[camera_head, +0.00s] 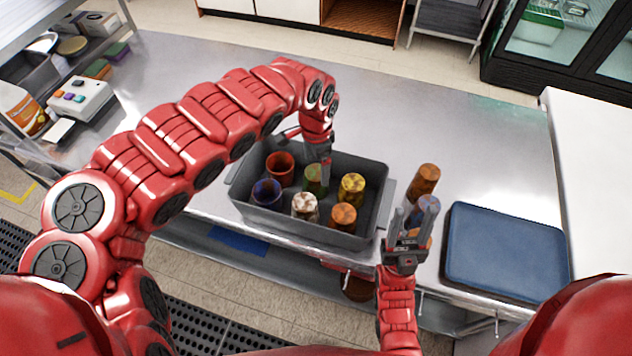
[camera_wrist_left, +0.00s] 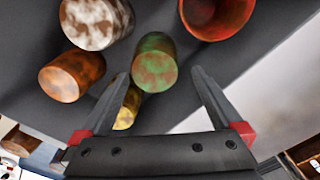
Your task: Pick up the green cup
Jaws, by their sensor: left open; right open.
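The green cup (camera_head: 315,180) stands in a grey bin (camera_head: 262,219) among several other cups. My left gripper (camera_head: 310,158) reaches down over the bin from behind and partly hides the green cup. In the left wrist view, the green cup (camera_wrist_left: 155,60) shows between and just beyond the open fingertips of my left gripper (camera_wrist_left: 158,74), with nothing clamped. My right gripper (camera_head: 416,208) is open outside the bin at the right, in front of loose cups; whether it touches any is unclear.
The bin also holds red (camera_head: 280,168), blue (camera_head: 267,192), white (camera_head: 305,206), yellow (camera_head: 351,187) and orange (camera_head: 343,217) cups close by. An orange-brown cup (camera_head: 424,180) stands right of the bin. A blue mat (camera_head: 507,250) lies farther right. The counter (camera_head: 440,120) behind is clear.

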